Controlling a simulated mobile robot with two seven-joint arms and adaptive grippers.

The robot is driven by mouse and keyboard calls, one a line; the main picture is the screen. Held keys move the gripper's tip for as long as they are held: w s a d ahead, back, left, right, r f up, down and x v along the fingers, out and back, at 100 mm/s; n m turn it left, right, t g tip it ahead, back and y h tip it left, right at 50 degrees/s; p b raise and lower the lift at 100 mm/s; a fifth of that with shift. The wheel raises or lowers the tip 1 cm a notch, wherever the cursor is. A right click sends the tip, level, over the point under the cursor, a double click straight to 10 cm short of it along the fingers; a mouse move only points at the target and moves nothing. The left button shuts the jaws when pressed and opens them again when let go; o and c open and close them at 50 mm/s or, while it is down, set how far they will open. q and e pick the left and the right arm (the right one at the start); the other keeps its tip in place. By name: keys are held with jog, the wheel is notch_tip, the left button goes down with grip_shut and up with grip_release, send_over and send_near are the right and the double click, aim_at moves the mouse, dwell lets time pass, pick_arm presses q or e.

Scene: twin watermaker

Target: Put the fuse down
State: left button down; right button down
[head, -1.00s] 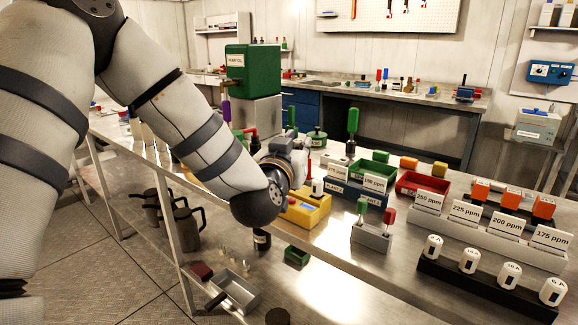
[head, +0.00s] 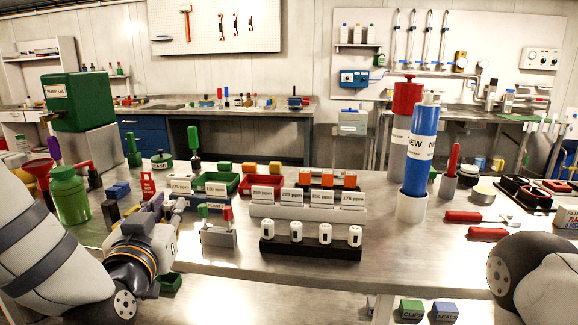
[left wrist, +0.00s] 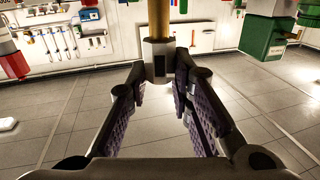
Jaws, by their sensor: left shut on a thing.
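My left gripper (left wrist: 158,75) is shut on a grey piece with a dark window and a brass-coloured cylinder above it, which I take to be the fuse (left wrist: 158,58). In the head view my left gripper (head: 157,208) is at the left, beside the grey holder with green and red handles; its own wrist largely hides its fingers and what they hold. A black rack (head: 310,249) with several white labelled fuses (head: 325,234) stands at the front middle of the steel bench. My right arm shows at the lower right, its gripper out of the picture.
Behind the black rack stand ppm cards (head: 294,198) in a pale holder and green and red bins (head: 260,184). A green jar (head: 69,195) is left of my gripper. Blue and red cylinders (head: 421,150) stand to the right. The bench front right of the rack is bare.

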pick_arm(q)
jog(key=s+d+f+m+h, duration=0.1)
jog(key=s+d+f+h, duration=0.15)
jog(key=s+d, duration=0.35)
jog(key=w+a+r+y, duration=0.1)
jog(key=w+a, duration=0.1)
jog(key=w+a+r+n+y, duration=0.1)
jog(key=w+a, duration=0.1)
jog(key=w+a+r+y, duration=0.1)
jog(key=w+a, duration=0.1)
jog(key=a, duration=0.1)
jog(key=shift+w+r, duration=0.25)
jog(key=shift+w, duration=0.05)
jog(key=w+a+r+n+y, duration=0.2)
jog(key=w+a+r, duration=0.2)
jog(key=a, duration=0.3)
jog(key=shift+w+a+r+g, duration=0.2)
jog(key=shift+a+r+g, duration=0.15)
jog(key=shift+r, duration=0.1)
jog(key=shift+y, duration=0.25)
